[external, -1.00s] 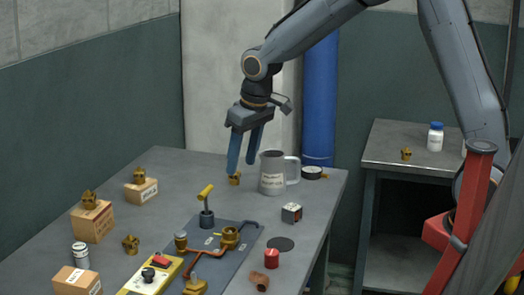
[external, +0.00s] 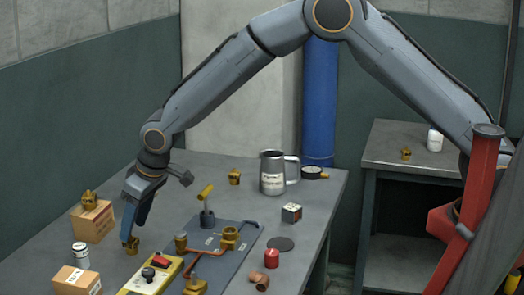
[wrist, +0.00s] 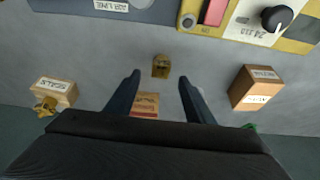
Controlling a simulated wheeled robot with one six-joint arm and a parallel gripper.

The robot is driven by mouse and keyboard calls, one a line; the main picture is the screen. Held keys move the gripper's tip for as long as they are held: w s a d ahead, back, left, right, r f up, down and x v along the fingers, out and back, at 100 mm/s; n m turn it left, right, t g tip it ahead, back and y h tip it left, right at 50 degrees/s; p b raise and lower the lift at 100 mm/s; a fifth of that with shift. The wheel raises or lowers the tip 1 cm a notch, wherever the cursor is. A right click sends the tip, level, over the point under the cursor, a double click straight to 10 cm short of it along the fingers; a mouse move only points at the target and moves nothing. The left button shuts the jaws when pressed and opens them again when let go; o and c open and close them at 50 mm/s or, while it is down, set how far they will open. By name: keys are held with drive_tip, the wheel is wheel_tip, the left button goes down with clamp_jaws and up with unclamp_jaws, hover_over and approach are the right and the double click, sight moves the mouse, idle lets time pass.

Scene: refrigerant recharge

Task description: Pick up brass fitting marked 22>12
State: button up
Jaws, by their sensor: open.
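A brass fitting (external: 131,247) stands on the left of the workbench, just below my fingertips. In the wrist view this fitting (wrist: 161,66) lies between the lines of my two fingers, slightly beyond their tips. My gripper (external: 131,236) points down, open and empty; its spread fingers (wrist: 159,79) also show in the wrist view. Other brass fittings sit on a carton at left (external: 89,199), beside the mug (external: 234,177) and on the side table (external: 406,154). Another fitting (wrist: 45,105) sits by the seals carton in the wrist view. No marking on any fitting is legible.
Cartons stand at left (external: 93,223) and front left (external: 76,282). A metal can (external: 80,256) is near the fitting. A yellow instrument (external: 150,277) and a dark mat with copper piping (external: 215,265) lie to the right. A grey mug (external: 272,172) stands farther back.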

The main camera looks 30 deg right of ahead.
sight(131, 244)
drive_tip(key=shift+p+x, duration=1.3)
drive_tip(key=shift+x, duration=1.55)
drive_tip(key=shift+s, duration=0.1)
drive_tip(key=c, duration=1.2)
drive_tip(key=shift+r, duration=0.15)
